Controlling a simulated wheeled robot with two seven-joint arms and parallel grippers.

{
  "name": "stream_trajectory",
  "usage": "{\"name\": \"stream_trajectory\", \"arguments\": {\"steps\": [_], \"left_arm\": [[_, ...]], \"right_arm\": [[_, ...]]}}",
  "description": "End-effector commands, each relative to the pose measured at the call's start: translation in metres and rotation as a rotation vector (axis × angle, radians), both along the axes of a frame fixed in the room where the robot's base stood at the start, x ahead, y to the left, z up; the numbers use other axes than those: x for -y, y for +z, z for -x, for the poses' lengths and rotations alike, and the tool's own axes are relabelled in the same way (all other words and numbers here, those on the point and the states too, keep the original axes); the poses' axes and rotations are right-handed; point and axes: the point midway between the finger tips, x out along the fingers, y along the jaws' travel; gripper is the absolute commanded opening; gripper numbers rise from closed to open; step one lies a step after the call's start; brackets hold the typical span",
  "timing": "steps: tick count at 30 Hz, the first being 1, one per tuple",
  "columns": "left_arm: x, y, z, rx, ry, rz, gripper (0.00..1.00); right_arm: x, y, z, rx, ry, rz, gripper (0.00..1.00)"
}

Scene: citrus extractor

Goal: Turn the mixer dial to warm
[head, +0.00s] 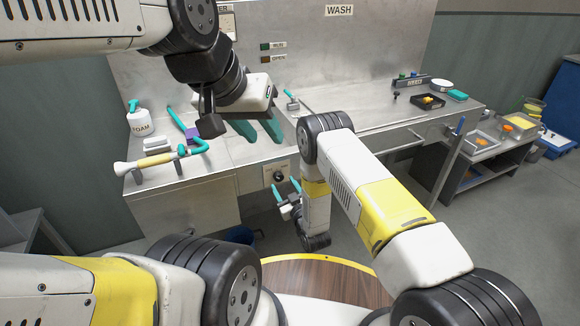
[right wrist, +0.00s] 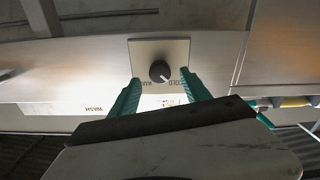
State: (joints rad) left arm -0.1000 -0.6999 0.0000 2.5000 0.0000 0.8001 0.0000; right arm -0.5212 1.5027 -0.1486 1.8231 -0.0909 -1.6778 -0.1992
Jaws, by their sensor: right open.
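The mixer dial (head: 279,175) is a dark round knob on a pale square plate on the sink unit's front. In the right wrist view the dial (right wrist: 160,71) shows a light pointer mark aimed to the lower right, towards the COLD label (right wrist: 178,84). The WARM label (right wrist: 145,84) is on the left; both read upside down. My right gripper (head: 286,187) is open in front of the dial; in its wrist view its teal fingers (right wrist: 160,78) appear either side of the knob, with gaps. My left gripper (head: 268,141) is open and empty above the counter edge.
A round wooden top (head: 325,280) is close in front of me.

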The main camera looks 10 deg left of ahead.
Motion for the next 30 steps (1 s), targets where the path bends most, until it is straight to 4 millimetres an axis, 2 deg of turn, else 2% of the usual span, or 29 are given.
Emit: {"name": "stream_trajectory", "arguments": {"steps": [3, 7, 17, 25, 26, 30], "left_arm": [[0.000, 0.000, 0.000, 0.000, 0.000, 0.000, 0.36], [0.000, 0.000, 0.000, 0.000, 0.000, 0.000, 0.36], [0.000, 0.000, 0.000, 0.000, 0.000, 0.000, 0.36], [0.000, 0.000, 0.000, 0.000, 0.000, 0.000, 0.36], [0.000, 0.000, 0.000, 0.000, 0.000, 0.000, 0.36], [0.000, 0.000, 0.000, 0.000, 0.000, 0.000, 0.36]], "right_arm": [[-0.010, 0.000, -0.015, 0.002, -0.001, -0.001, 0.56], [-0.016, 0.000, -0.024, 0.000, -0.001, -0.001, 0.56], [-0.018, 0.000, -0.028, -0.001, -0.001, 0.000, 0.56], [-0.018, 0.000, -0.028, -0.001, -0.001, 0.000, 0.03], [-0.018, 0.000, -0.028, -0.001, -0.001, 0.000, 0.00], [-0.018, 0.000, -0.028, -0.003, -0.001, -0.004, 0.00]]}}
